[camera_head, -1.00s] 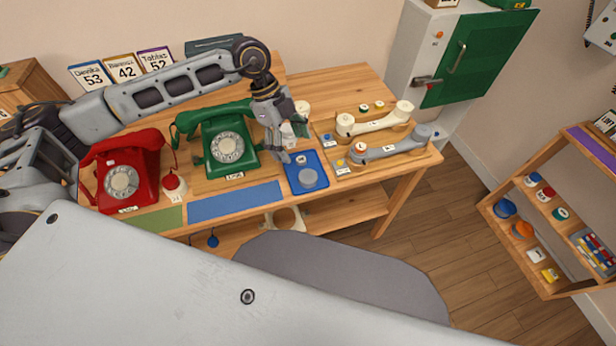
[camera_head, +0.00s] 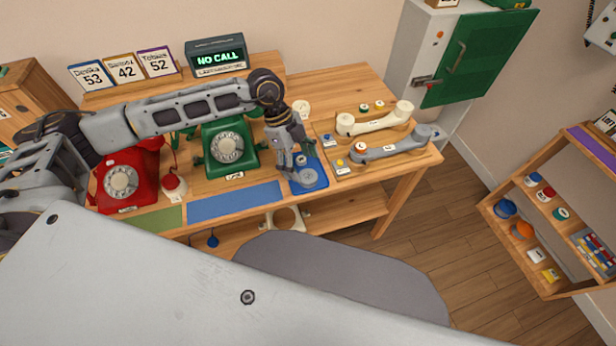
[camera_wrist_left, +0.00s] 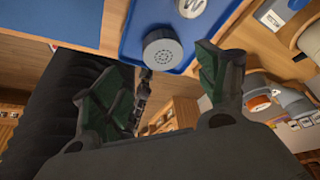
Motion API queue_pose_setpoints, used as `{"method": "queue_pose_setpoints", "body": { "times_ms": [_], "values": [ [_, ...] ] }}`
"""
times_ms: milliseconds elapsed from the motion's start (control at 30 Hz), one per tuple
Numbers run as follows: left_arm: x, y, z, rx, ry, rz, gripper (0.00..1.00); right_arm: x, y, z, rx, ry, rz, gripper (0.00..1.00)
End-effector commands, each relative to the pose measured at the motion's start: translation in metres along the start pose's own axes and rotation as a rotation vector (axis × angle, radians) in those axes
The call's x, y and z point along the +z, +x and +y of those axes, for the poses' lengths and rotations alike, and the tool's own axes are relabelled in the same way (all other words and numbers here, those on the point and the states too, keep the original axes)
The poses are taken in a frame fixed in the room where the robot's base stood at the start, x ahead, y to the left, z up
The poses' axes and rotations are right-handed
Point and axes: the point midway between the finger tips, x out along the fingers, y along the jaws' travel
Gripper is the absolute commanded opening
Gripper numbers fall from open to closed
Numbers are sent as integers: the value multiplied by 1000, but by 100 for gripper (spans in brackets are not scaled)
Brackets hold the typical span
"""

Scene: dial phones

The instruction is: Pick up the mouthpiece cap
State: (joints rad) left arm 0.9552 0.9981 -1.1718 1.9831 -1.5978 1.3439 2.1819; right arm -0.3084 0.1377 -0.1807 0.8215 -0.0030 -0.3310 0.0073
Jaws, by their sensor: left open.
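The grey round mouthpiece cap (camera_head: 309,178), with small holes in its top, lies on the blue tray (camera_head: 322,181) near the table's front edge. In the left wrist view the cap (camera_wrist_left: 163,54) lies on the tray, ahead of the gap between my fingers. My left gripper (camera_head: 297,164) is over the tray, close to the cap, and its open fingers (camera_wrist_left: 155,80) hold nothing. A small light piece (camera_head: 301,159) is behind the cap; in the left wrist view it bears a letter (camera_wrist_left: 191,7). My right gripper is not in view.
A green phone (camera_head: 228,148) and a red phone (camera_head: 122,180) stand to the left. A cream handset (camera_head: 376,121) and a grey handset (camera_head: 391,148) lie on a wooden board to the right. A blue mat (camera_head: 235,202) is left of the tray.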

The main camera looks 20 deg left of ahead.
Motion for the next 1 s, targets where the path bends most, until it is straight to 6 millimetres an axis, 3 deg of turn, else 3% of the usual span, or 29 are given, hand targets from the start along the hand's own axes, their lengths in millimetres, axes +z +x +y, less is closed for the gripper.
{"method": "queue_pose_setpoints", "body": {
  "times_ms": [533,1000],
  "values": [
    [2,47,-6,2,0,1,74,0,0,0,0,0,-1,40],
    [2,51,-6,0,1,1,74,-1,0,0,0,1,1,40]
  ]
}}
